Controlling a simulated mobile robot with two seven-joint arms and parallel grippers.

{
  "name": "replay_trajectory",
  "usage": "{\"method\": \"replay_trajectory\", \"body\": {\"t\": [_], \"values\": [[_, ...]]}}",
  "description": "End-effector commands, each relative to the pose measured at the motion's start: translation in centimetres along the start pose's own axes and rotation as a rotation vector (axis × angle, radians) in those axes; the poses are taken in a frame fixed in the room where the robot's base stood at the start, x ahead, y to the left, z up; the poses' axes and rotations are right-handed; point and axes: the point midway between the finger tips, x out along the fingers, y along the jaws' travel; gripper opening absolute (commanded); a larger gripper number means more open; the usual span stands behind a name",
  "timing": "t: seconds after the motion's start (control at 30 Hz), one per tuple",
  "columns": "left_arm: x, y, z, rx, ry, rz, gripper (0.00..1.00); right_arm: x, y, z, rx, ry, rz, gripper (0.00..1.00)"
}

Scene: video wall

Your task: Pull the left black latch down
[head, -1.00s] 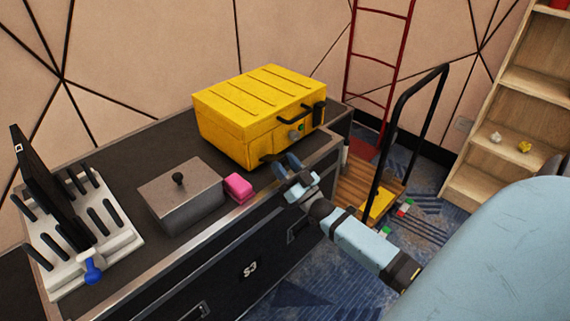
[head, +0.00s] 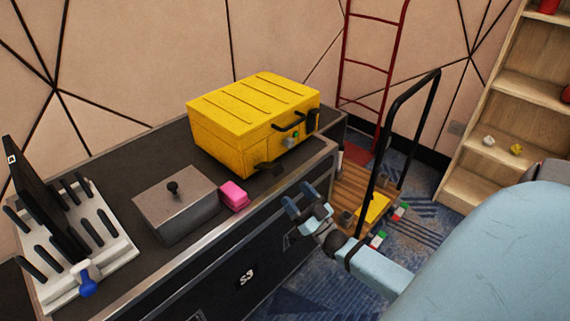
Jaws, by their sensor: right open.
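A yellow case (head: 235,120) with a ridged lid stands closed on the black-topped counter. Its front has a black handle (head: 288,126). The left black latch (head: 266,168) is low on the front and sticks out from the case. The right black latch (head: 312,120) lies near the front's right end. My right gripper (head: 298,193) is open and empty, in front of the counter's edge, below and right of the left latch and apart from it. My left gripper is not in view.
A grey metal box (head: 175,205) with a black knob and a pink block (head: 234,195) sit left of the case. A white rack (head: 100,245) holds a dark panel. A trolley (head: 365,200) with a black handle stands on the floor beyond the counter.

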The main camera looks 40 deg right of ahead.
Motion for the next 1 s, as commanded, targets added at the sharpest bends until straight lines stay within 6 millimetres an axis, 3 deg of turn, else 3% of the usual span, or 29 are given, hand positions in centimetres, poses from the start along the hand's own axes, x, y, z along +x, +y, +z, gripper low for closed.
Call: {"method": "replay_trajectory", "body": {"t": [0.1, 0.33, 1.0], "values": [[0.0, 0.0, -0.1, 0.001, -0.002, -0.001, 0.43, -2.6, 0.0, 0.0, 0.001, -0.005, 0.001, 0.66], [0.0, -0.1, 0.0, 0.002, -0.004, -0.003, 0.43, -5.3, 0.0, 0.1, 0.0, -0.003, 0.0, 0.66], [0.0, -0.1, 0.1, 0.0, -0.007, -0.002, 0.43, -5.7, 0.0, 0.0, 0.0, -0.001, -0.001, 0.66]]}}
